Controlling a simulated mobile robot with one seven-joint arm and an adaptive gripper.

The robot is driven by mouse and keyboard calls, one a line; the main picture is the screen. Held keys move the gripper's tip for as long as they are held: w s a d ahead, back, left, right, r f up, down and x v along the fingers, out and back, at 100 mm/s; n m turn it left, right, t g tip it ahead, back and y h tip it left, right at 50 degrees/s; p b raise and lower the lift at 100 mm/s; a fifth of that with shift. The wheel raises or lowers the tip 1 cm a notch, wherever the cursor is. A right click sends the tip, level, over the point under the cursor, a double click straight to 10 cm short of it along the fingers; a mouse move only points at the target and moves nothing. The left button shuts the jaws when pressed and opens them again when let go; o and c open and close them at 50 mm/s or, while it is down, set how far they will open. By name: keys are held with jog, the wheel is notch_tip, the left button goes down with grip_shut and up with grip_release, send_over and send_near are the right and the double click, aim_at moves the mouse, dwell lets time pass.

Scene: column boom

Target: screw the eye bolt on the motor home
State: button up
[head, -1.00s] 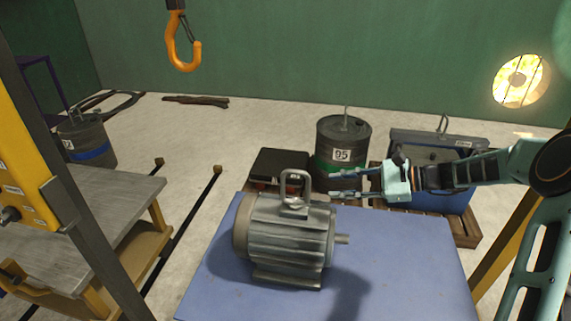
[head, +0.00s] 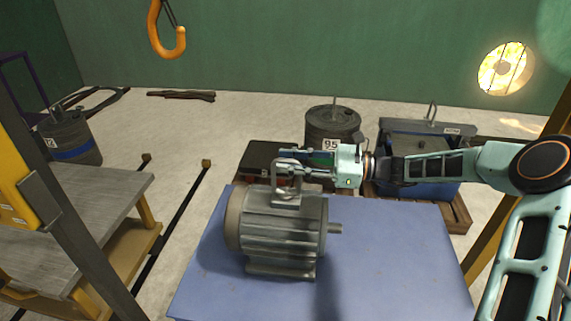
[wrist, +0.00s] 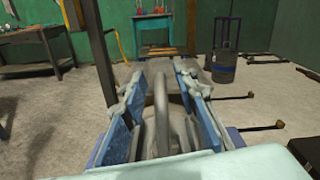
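The grey ribbed motor (head: 275,235) lies on the blue table with its shaft to the right. The steel eye bolt (head: 286,197) stands upright on top of the motor; I cannot tell how deep its thread sits. My gripper (head: 288,168) reaches in level from the right, its fingers at the height of the ring and partly covering it. In the wrist view the ring of the eye bolt (wrist: 160,105) shows edge-on between the two fingers of my gripper (wrist: 161,78). The fingers are open, with a visible gap on each side of the ring.
The blue tabletop (head: 400,260) is clear right of the motor. Behind it stand a drum marked 95 (head: 332,124) and a blue crate (head: 425,145) on a pallet. An orange hook (head: 168,42) hangs at upper left. A grey bench (head: 80,205) stands left.

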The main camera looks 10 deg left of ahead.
jog(key=shift+a, duration=0.55)
grip_shut()
